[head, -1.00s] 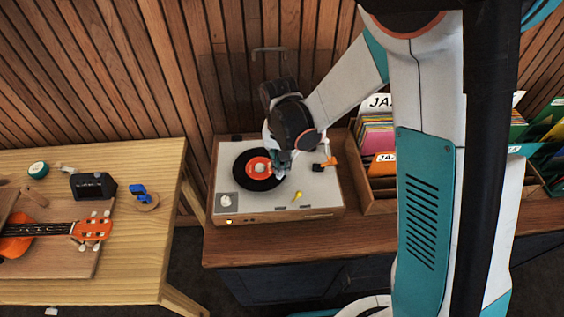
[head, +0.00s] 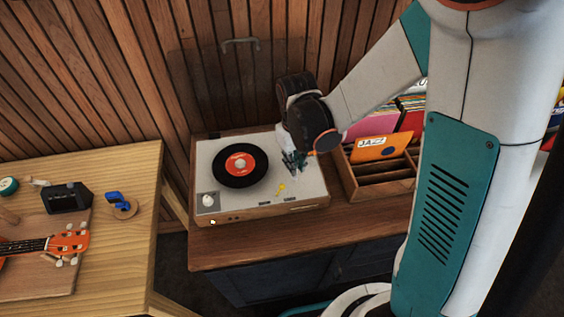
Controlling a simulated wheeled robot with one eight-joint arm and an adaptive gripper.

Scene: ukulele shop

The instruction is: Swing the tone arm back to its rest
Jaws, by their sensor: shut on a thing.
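The record player (head: 235,207) stands on the wooden cabinet, with a black record with an orange label (head: 240,165) on its platter. My gripper (head: 295,165) is over the right part of the deck, to the right of the record and clear of it. It is shut on the tone arm (head: 292,182), of which a small pale part shows just below the fingers. My wrist and fingers hide most of the tone arm and its rest. I cannot tell whether the arm lies in the rest.
A yellow lever (head: 281,188) and a pale knob (head: 208,200) are on the deck. A wooden record crate (head: 365,190) stands close on the right. A workbench (head: 125,240) with a ukulele (head: 68,243) is at left. Bare cabinet top (head: 240,250) lies in front.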

